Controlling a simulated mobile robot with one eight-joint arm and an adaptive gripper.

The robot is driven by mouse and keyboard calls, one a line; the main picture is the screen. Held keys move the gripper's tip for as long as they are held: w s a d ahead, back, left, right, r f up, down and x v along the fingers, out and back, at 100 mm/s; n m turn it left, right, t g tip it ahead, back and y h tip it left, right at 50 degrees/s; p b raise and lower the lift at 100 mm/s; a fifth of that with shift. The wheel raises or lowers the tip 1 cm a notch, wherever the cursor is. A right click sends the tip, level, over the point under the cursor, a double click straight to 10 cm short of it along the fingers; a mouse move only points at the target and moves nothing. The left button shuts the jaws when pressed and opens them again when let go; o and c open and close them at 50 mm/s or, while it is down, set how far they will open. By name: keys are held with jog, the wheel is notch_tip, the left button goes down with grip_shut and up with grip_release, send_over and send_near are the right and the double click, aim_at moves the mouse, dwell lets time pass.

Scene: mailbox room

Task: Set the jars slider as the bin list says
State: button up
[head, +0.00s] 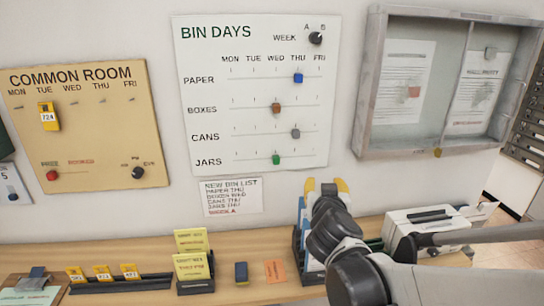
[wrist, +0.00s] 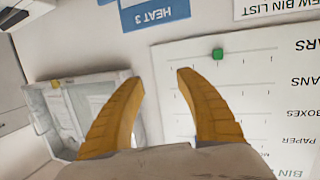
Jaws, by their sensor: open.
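The white BIN DAYS board (head: 255,135) hangs on the wall. Its green jars slider (head: 276,160) is on the bottom row, roughly under WED. It also shows upside down in the wrist view (wrist: 217,54). The bin list (head: 232,196), a paper below the board, appears to read paper THU, boxes WED, cans THU, jars THU, week A. My gripper (head: 325,187) is open and empty, to the lower right of the green slider. In the wrist view, its yellow fingers (wrist: 158,80) are apart from the slider, which lies past the right fingertip.
The paper slider (head: 298,78) and cans slider (head: 295,133) are near THU; the boxes slider (head: 276,107) is near WED. A week knob (head: 316,38) is at top right. A glass notice case (head: 440,85) juts out at right. Card holders (head: 195,285) stand on the shelf below.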

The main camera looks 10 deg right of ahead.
jog(key=w+a+n+t+y, duration=0.1)
jog(key=w+a+t+y, duration=0.1)
jog(key=w+a, duration=0.3)
jog(key=n+t+y, duration=0.1)
jog(key=n+y, duration=0.1)
send_near(277, 160)
jog(key=w, duration=1)
jog(key=shift+f+b, duration=0.1)
jog(key=shift+b, duration=0.3)
grip_shut()
